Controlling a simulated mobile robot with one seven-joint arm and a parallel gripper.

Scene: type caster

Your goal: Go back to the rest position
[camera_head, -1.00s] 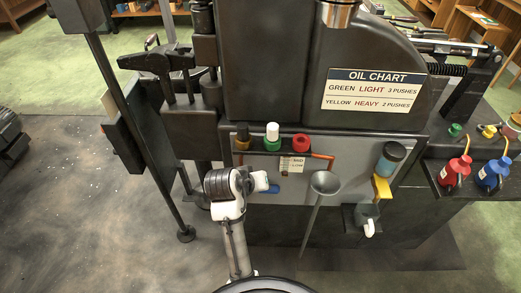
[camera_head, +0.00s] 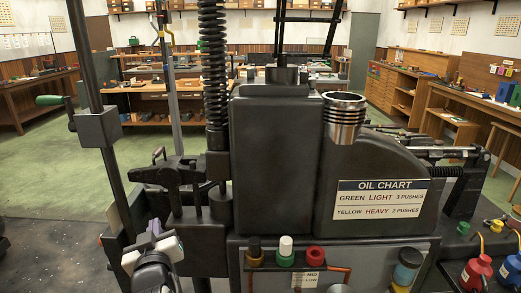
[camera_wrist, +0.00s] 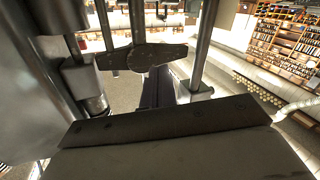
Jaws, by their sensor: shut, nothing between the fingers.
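My gripper (camera_head: 154,240) is at the lower left of the head view, at the end of my white and grey arm. It appears in front of the dark left side of the casting machine (camera_head: 275,150). It is shut and empty. Its fingertips are small and hard to make out there. In the wrist view a wide dark bar and a pale grey surface fill the bottom. Dark machine columns and a cross-piece (camera_wrist: 143,57) stand beyond.
The oil chart (camera_head: 380,199) is on the machine's right side. Green-white (camera_head: 286,247) and red (camera_head: 315,256) caps sit on its front. Red (camera_head: 476,272) and blue oil cans (camera_head: 508,272) stand at the right. Green floor (camera_head: 50,175) is open at the left.

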